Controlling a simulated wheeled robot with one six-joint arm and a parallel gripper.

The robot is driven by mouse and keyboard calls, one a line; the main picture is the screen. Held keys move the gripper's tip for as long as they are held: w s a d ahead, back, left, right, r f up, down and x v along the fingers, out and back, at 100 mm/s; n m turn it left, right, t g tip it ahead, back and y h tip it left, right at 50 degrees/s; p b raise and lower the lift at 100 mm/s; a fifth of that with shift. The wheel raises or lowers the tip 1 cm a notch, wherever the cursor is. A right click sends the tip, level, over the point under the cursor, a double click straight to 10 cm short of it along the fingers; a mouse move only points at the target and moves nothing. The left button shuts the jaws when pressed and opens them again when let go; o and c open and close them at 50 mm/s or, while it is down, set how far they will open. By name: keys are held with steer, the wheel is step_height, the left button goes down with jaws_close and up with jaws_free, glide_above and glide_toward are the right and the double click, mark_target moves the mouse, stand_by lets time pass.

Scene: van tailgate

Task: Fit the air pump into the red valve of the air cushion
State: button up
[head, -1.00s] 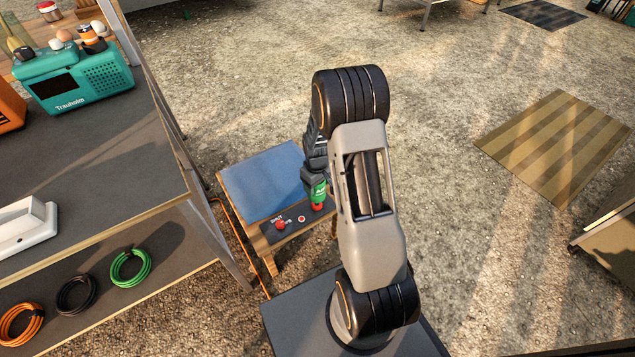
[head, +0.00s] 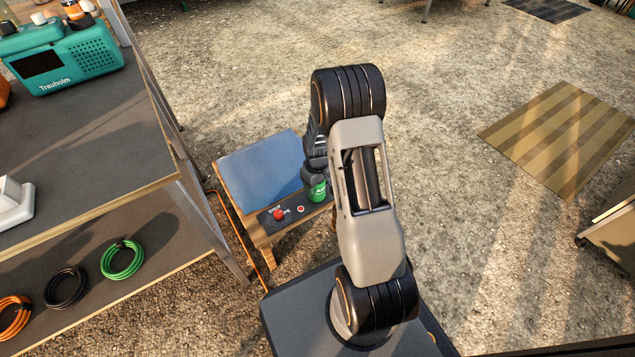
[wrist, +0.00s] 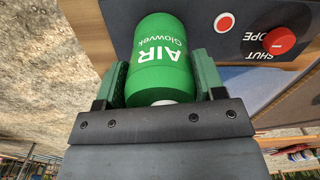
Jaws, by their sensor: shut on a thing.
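The air pump is a green cylinder marked AIR (wrist: 160,52); it also shows in the head view (head: 317,191). My gripper (wrist: 158,72) is shut on it, one dark green finger on each side. In the head view the pump stands roughly upright at the right end of the black panel, and its lower end meets the panel. The blue air cushion (head: 262,170) lies behind the panel on a wooden stand.

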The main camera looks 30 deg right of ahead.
steer(key=o, duration=1.2)
steer(key=shift+r, duration=0.15)
step_height(320, 180, up, 14)
steer(key=p, duration=0.5)
steer(key=shift+f+p, duration=0.2)
steer(key=shift+p, duration=0.15)
steer(key=s+a+r+m+t+p, duration=0.1)
steer(key=s+a+r+p, duration=0.2)
steer(key=r+p, duration=0.7)
steer(key=s+a+r+m+t+p, duration=0.1)
steer(key=s+a+r+p, duration=0.2)
steer(key=r, duration=2)
steer(key=s+a+r+m+t+p, duration=0.1)
steer(key=s+a+r+p, duration=0.2)
steer(key=s+r+p, duration=0.7)
steer(key=shift+a+r+t+p, duration=0.15)
steer(key=shift+r+p, duration=1.75)
steer(key=shift+p, duration=0.25)
steer(key=shift+a+r+t+p, duration=0.1)
steer(key=shift+r+t+p, duration=0.05)
steer(key=shift+r+p, duration=1.85)
